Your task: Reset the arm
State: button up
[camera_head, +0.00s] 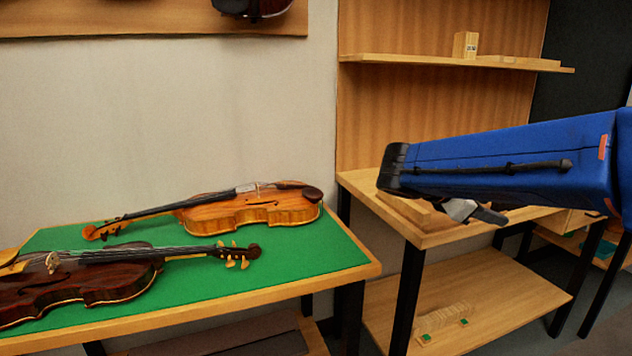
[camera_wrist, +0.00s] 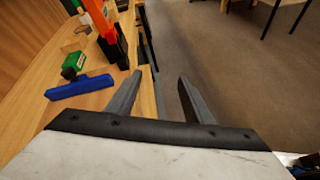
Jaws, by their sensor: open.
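My gripper (camera_wrist: 160,95) is open in the wrist view, with its two dark fingers apart and nothing between them. Behind the fingers are the edge of a wooden bench and the grey floor. In the head view my blue arm reaches in from the right, above the wooden bench (camera_head: 440,236). There my gripper (camera_head: 478,212) shows only partly below the arm's black end, and the rest of it is hidden.
Two violins, one orange-brown (camera_head: 250,210) and one dark (camera_head: 90,284), lie on a green-topped table (camera_head: 310,258) at left. A shelf (camera_head: 450,63) hangs above the bench. A blue tool (camera_wrist: 80,87), a green item (camera_wrist: 73,65) and an orange-red object (camera_wrist: 99,19) are on the bench.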

jog(key=s+f+m+g+y, duration=0.1)
jog(key=s+f+m+y, duration=0.55)
jog(key=s+f, duration=0.6)
jog(key=s+a+f+m+t+y, duration=0.2)
jog(key=s+a+f+m+y, duration=0.4)
jog(key=s+a+m, duration=0.2)
jog(key=s+m, duration=0.2)
jog(key=s, duration=0.1)
jog(key=shift+s+a+f+m, duration=0.15)
jog(key=shift+a+f+m, duration=0.1)
jog(key=shift+a+m, duration=0.15)
